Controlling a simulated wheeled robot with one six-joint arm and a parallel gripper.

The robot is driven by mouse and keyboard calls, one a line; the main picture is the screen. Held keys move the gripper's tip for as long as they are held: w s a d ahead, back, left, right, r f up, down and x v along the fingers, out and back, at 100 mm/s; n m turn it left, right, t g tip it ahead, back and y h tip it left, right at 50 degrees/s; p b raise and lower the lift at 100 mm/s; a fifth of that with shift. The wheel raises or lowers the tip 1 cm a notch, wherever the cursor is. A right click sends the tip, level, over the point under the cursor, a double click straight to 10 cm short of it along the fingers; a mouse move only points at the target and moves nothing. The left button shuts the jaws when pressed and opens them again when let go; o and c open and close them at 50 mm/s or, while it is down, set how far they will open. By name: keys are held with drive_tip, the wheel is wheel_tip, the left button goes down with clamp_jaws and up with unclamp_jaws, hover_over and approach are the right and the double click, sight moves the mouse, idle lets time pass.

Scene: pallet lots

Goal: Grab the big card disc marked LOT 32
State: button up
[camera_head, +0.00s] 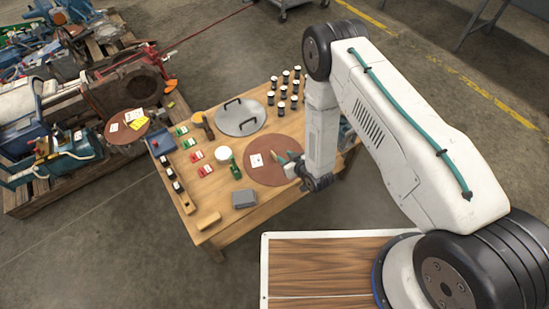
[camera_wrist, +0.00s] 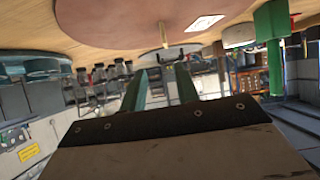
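A big reddish-brown disc (camera_head: 277,174) lies flat on the wooden table (camera_head: 225,216), with a white label (camera_head: 256,160) too small to read. A second brown disc (camera_head: 119,136), with white and yellow labels, rests among the parts on the left pallet. My gripper (camera_head: 287,159) is low over the right part of the table disc; contact cannot be told. In the wrist view, the table disc (camera_wrist: 120,15) and its label (camera_wrist: 205,22) fill the top, upside down. My gripper's teal fingers (camera_wrist: 162,85) stand apart with nothing seen between them.
A grey metal disc with two black handles (camera_head: 239,117) lies behind the brown one.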

sight(275, 155)
drive_tip(key=shift+s+a+f, duration=0.1)
drive_tip(key=shift+s+f, duration=0.7)
drive_tip(key=shift+f, duration=0.15)
drive_tip(key=shift+w+a+f, duration=0.2)
drive_tip(key=shift+f, duration=0.05)
drive_tip(key=x, duration=0.4)
drive_tip(key=r+x, duration=0.1)
drive_tip(key=x, duration=0.1)
drive_tip(key=shift+w+a+f, duration=0.25)
drive_tip(key=shift+w, duration=0.3)
clamp_jaws()
